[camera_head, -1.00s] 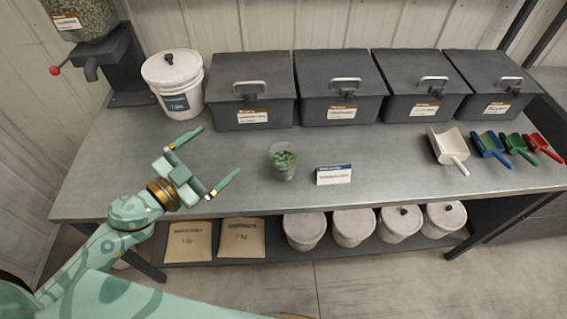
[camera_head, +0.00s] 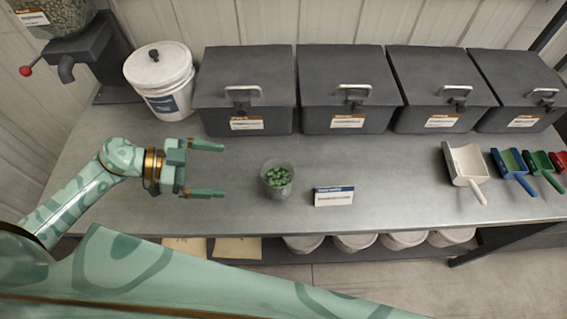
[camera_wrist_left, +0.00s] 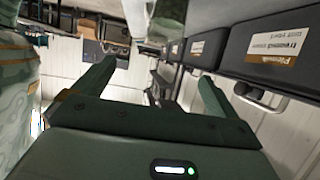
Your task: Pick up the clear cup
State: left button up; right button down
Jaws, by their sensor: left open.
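The clear cup (camera_head: 278,179) stands upright on the grey metal table, with green pellets inside it. My left gripper (camera_head: 224,169) is open and empty, to the left of the cup and apart from it. Its two fingers point right toward the cup. In the left wrist view the open fingers (camera_wrist_left: 150,85) also show, with nothing between them up close. The cup cannot be clearly made out in that view. My right gripper is not in view.
A small label stand (camera_head: 333,196) is just right of the cup. Dark lidded bins (camera_head: 245,90) line the back, with a white bucket (camera_head: 160,80) at their left. Scoops (camera_head: 465,165) lie at the right. The table (camera_head: 390,180) is clear between sign and scoops.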

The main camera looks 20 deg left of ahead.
pick_arm(q)
send_near(292, 174)
jog(key=d, duration=0.2)
jog(key=b+x, duration=0.1)
jog(key=x, duration=0.1)
jog(key=b+x, duration=0.1)
jog(key=x, duration=0.1)
jog(key=shift+w+f, duration=0.25)
jog(key=shift+f, duration=0.15)
jog(key=shift+c, duration=1.2)
jog(key=c, duration=0.9)
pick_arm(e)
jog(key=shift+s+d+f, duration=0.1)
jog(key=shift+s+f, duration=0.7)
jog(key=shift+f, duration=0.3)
